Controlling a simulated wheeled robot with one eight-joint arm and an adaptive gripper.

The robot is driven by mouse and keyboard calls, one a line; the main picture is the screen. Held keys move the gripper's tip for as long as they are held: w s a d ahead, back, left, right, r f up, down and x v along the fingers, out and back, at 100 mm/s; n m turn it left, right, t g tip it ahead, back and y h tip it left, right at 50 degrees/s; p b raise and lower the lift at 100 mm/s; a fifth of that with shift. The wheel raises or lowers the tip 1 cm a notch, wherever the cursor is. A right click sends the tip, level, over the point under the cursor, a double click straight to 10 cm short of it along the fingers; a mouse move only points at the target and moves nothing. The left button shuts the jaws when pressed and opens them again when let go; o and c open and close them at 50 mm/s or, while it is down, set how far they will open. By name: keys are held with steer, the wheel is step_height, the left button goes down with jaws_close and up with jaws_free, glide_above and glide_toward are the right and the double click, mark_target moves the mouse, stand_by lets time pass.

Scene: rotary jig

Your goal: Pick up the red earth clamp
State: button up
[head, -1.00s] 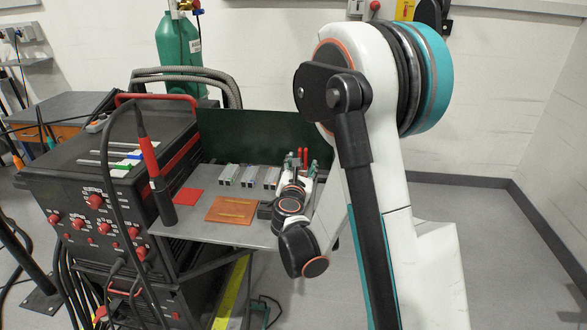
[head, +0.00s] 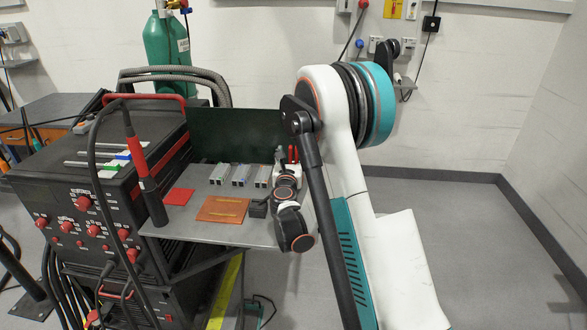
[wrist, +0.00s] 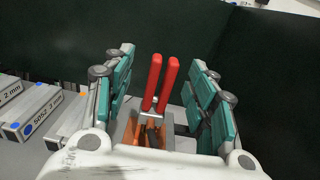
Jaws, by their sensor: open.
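The red earth clamp (wrist: 159,84) stands with its two red handles pointing up, between my gripper's fingers in the wrist view. Its lower part sits in or in front of a small orange-brown and grey holder, partly hidden by my gripper's body. My gripper (wrist: 163,72) is open, with a teal-padded finger on each side of the handles and a visible gap to both. In the head view the red handle tips (head: 293,153) show just behind my wrist at the right end of the bench.
Labelled metal bars (head: 241,175) lie left of the clamp. A copper-coloured plate (head: 222,209), a red plate (head: 179,197) and a small black block (head: 258,208) lie nearer. A dark green screen (head: 236,133) stands behind the bench. A welding machine (head: 84,210) is on the left.

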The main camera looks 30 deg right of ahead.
mark_target(293, 149)
steer(key=x, duration=0.1)
steer(key=b+x, duration=0.1)
steer(key=x, duration=0.3)
steer(key=shift+s+d+r+b, duration=0.1)
steer(key=shift+d+r+b, duration=0.2)
steer(key=shift+b, duration=0.1)
steer(key=shift+a, duration=0.1)
steer(key=shift+c, duration=0.3)
jaws_close()
